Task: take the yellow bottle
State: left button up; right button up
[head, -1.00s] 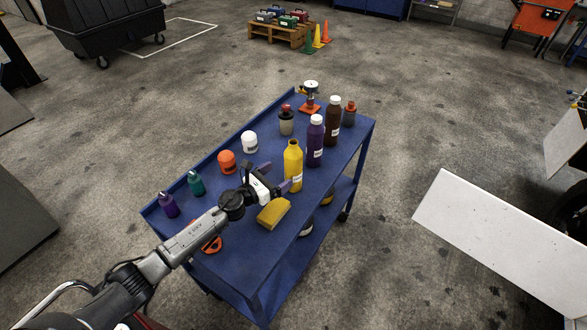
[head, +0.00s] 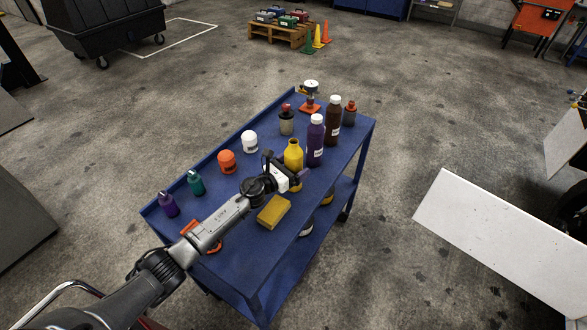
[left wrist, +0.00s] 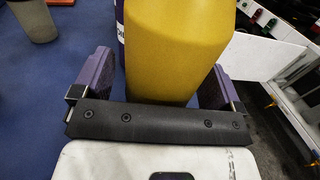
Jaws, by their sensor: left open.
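The yellow bottle (head: 293,152) stands upright on the blue cart, next to a purple bottle with a white cap (head: 315,140). My left gripper (head: 285,170) is at the yellow bottle, and its jaws hide the bottle's lower part in the head view. In the left wrist view the yellow bottle (left wrist: 175,50) stands between the two purple-padded fingers of the left gripper (left wrist: 153,82). My right gripper is not in view.
The blue cart (head: 240,270) also carries a brown bottle (head: 333,120), a yellow sponge-like block (head: 273,211), an orange-lidded jar (head: 227,162), a white jar (head: 249,142) and small teal (head: 195,183) and purple bottles (head: 168,204). A white panel (head: 500,245) stands to the right.

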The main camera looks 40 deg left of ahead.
pick_arm(q)
jog(key=c, duration=1.3)
jog(key=shift+r, duration=0.1)
